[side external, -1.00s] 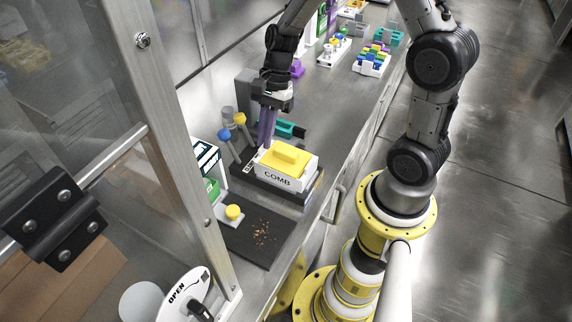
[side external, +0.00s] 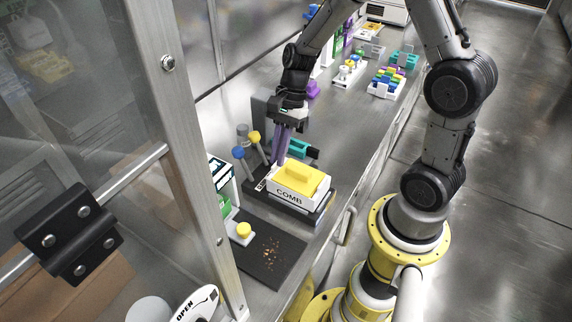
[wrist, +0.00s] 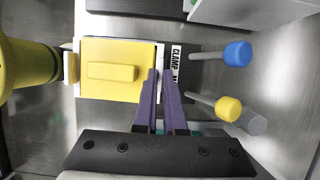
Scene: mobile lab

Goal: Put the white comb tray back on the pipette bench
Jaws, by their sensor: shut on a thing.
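The white comb tray (side external: 289,196), marked COMB with a yellow block (side external: 302,178) on top, sits on a dark base on the steel bench (side external: 225,128). In the wrist view the yellow top (wrist: 112,88) fills the upper left and the tray's white edge (wrist: 160,57) shows beside it. My gripper (side external: 280,160) points down at the tray's back left side. In the wrist view its purple fingers (wrist: 160,75) are close together on either side of that white edge, shut on it. The exact contact is partly hidden by the fingers.
Levers with a blue knob (side external: 238,153) and a yellow knob (side external: 253,136) stand left of my gripper, by a CLAMP label (wrist: 176,62). A dark mat (side external: 270,257) with brown crumbs and a yellow button (side external: 244,230) lie in front. Coloured racks (side external: 388,82) stand farther back.

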